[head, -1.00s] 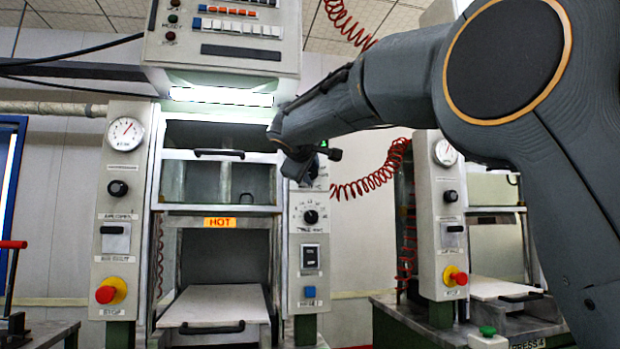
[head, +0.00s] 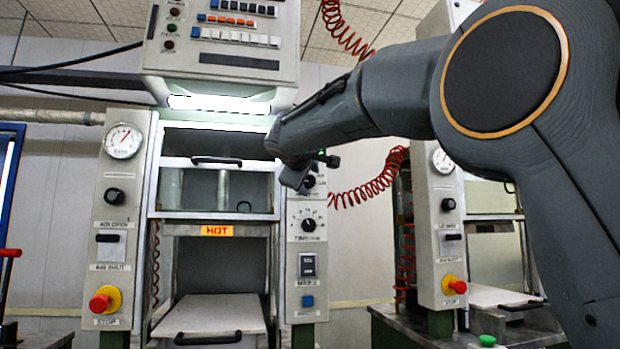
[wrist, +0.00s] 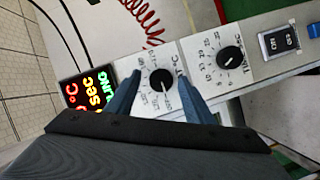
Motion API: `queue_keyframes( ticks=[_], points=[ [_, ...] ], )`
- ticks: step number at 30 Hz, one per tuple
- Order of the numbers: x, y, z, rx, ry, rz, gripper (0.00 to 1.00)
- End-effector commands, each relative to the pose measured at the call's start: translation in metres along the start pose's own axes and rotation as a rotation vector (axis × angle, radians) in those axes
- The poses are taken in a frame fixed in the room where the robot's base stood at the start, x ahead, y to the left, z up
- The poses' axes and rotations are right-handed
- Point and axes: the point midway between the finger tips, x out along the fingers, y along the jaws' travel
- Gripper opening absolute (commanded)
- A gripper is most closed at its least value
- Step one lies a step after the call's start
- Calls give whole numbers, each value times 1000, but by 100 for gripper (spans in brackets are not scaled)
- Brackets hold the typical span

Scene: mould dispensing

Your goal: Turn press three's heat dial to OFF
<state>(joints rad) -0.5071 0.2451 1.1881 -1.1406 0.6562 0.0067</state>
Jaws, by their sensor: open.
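The heat dial (wrist: 162,80) is a round black knob on a white plate marked °C, with a number scale too small to read surely. It sits between the two blue fingers of my gripper (wrist: 159,77) in the wrist view. The fingers are spread, one on each side of the knob; I cannot tell whether they touch it. A pale pointer mark seems to face down in that picture. In the head view my gripper (head: 296,178) is at the press's right-hand panel, partly covering the heat dial (head: 310,183).
A similar timer dial (wrist: 231,60) sits beside it, with a rocker switch (wrist: 283,41) further along. A lit display (wrist: 87,90) is on the other side. A red coiled hose (head: 370,185) hangs behind the arm. A HOT sign (head: 217,231) marks the press opening.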

Motion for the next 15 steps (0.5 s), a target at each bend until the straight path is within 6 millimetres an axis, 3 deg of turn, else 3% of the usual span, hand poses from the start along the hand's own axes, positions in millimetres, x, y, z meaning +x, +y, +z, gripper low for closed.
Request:
queue_keyframes(
  ticks=[15],
  points=[
    [-67,2,1,0,-1,2,48]
  ],
)
